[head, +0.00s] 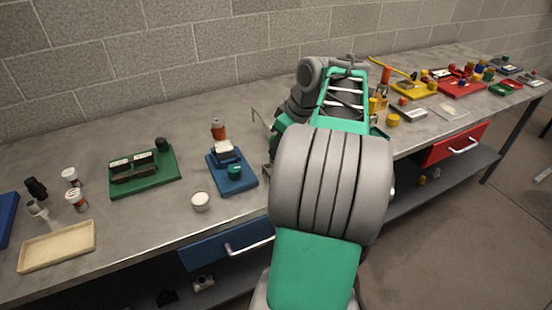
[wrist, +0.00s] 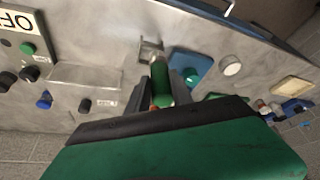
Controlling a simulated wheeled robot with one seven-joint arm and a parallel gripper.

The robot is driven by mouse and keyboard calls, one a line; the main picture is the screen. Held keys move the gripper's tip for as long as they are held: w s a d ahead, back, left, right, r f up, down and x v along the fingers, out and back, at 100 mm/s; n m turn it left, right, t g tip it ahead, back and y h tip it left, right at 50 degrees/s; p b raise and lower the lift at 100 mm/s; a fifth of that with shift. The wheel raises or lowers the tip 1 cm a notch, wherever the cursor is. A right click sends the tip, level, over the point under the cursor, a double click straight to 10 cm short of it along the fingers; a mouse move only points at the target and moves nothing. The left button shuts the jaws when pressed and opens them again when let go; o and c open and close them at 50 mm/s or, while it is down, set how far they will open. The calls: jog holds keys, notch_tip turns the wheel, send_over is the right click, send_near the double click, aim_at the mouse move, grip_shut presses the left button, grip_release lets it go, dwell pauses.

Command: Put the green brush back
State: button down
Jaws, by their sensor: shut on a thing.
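The green brush (wrist: 161,88) is between the fingers of my gripper (wrist: 160,80) in the wrist view. My gripper is shut on it, over the grey bench. The brush's far end lies in line with a small grey metal holder (wrist: 150,46); I cannot tell whether they touch. In the head view my own arm hides the brush and the fingers.
A blue board (head: 232,180) with a green knob and a white round jar (head: 200,201) stand close by. A green board (head: 143,185) and a cream tray (head: 57,246) are further left. A clear upright panel (wrist: 85,76) stands near the holder.

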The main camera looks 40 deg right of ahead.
jog(key=shift+w+d+f, duration=0.25)
jog(key=shift+w+f, duration=0.2)
jog(key=shift+f, duration=0.7)
jog(key=shift+w+d+f, duration=0.25)
jog(key=shift+w+f, duration=0.25)
jog(key=shift+f, duration=0.6)
jog(key=shift+w+d+f, duration=0.25)
jog(key=shift+w+f, duration=0.2)
jog(key=shift+f, duration=0.7)
jog(key=shift+f, duration=0.2)
jog(key=c, duration=1.1)
grip_release()
jog(key=shift+r, duration=0.1)
